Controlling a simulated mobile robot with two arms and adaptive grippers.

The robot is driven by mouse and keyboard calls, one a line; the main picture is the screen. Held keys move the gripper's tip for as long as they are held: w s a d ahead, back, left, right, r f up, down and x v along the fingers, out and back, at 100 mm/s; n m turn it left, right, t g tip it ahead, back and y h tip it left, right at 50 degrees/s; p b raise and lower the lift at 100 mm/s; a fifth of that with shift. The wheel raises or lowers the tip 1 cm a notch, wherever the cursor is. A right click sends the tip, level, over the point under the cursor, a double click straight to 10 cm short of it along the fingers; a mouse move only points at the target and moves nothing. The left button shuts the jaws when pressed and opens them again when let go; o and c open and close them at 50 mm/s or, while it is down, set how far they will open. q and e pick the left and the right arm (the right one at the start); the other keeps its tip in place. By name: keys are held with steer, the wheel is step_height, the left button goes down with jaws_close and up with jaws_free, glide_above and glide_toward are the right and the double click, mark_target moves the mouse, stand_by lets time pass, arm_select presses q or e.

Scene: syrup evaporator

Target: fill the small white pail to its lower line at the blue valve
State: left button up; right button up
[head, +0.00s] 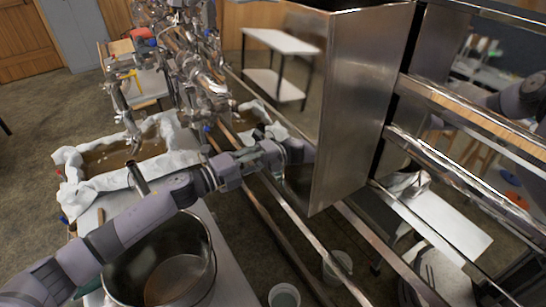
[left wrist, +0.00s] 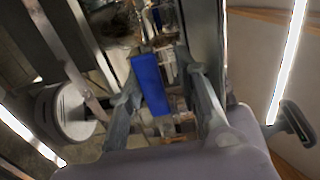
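In the left wrist view a blue valve handle (left wrist: 150,84) lies between the two fingers of my left gripper (left wrist: 158,68). The fingers are spread, with a gap on the handle's right side; I cannot tell whether the left finger touches it. In the head view my left arm reaches to the tall metal tank, and its fingertips are hidden there. A white pail (head: 337,268) stands on the floor below the rails, and another white pail (head: 284,297) is at the bottom edge. A white pail (left wrist: 75,118) also shows in the left wrist view. No fill line is readable. My right gripper is out of view.
The metal tank (head: 360,100) and long steel rails (head: 460,105) fill the centre and right. A large steel pot (head: 202,250) stands on a light table under my left arm. A cloth-edged tray (head: 95,165) lies behind it. Open floor shows at far left.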

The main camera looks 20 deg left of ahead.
arm_select(q)
steer(key=shift+o, duration=0.9)
steer(key=shift+f, duration=0.1)
steer(key=v, duration=1.2)
steer(key=shift+s+r, duration=0.15)
steer(key=shift+r, duration=0.05)
